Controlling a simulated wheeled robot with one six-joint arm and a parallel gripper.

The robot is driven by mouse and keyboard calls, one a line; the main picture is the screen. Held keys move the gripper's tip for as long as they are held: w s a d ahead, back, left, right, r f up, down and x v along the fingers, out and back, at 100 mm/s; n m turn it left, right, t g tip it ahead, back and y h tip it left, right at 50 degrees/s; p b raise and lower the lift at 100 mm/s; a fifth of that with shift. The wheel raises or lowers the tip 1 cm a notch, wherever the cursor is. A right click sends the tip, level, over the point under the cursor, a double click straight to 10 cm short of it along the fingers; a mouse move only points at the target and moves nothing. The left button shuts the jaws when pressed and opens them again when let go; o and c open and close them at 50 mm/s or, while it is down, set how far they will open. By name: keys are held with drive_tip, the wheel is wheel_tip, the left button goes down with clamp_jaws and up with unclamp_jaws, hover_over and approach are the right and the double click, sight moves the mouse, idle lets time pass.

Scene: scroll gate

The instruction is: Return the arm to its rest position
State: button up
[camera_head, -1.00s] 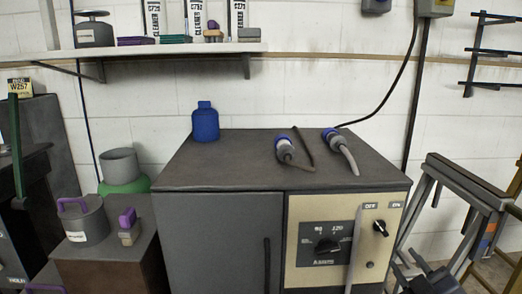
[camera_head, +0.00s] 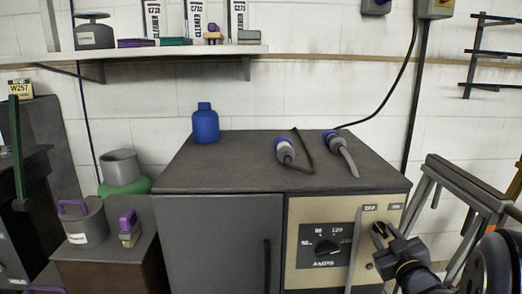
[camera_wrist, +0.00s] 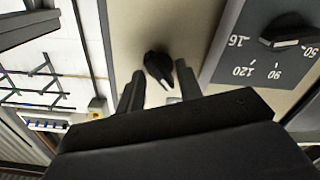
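My gripper (camera_head: 383,232) is at the right side of the cabinet's beige control panel (camera_head: 305,275), in front of the small black OFF/ON knob. In the wrist view its two fingers (camera_wrist: 158,88) are apart, with the black knob (camera_wrist: 158,66) showing between and just beyond their tips. I cannot tell whether a finger touches it. The knob's white mark points toward the gripper in the wrist view. In the head view the gripper largely hides the knob. My arm comes in from the lower right.
The panel also has a larger amp dial (camera_head: 326,247) and a long pale handle (camera_head: 354,250) left of my gripper. A blue bottle (camera_head: 205,124) and two blue-grey connectors (camera_head: 285,150) rest on the cabinet top (camera_head: 235,170). A grey metal frame (camera_head: 470,185) stands at right.

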drive_tip(key=m+p, duration=0.3)
drive_tip(key=m, duration=0.1)
drive_tip(key=shift+r+p, duration=0.15)
drive_tip(key=shift+p, duration=0.25)
drive_tip(key=shift+m+p, duration=0.45)
drive_tip(key=shift+m, duration=0.35)
drive_tip(key=shift+f, duration=0.2)
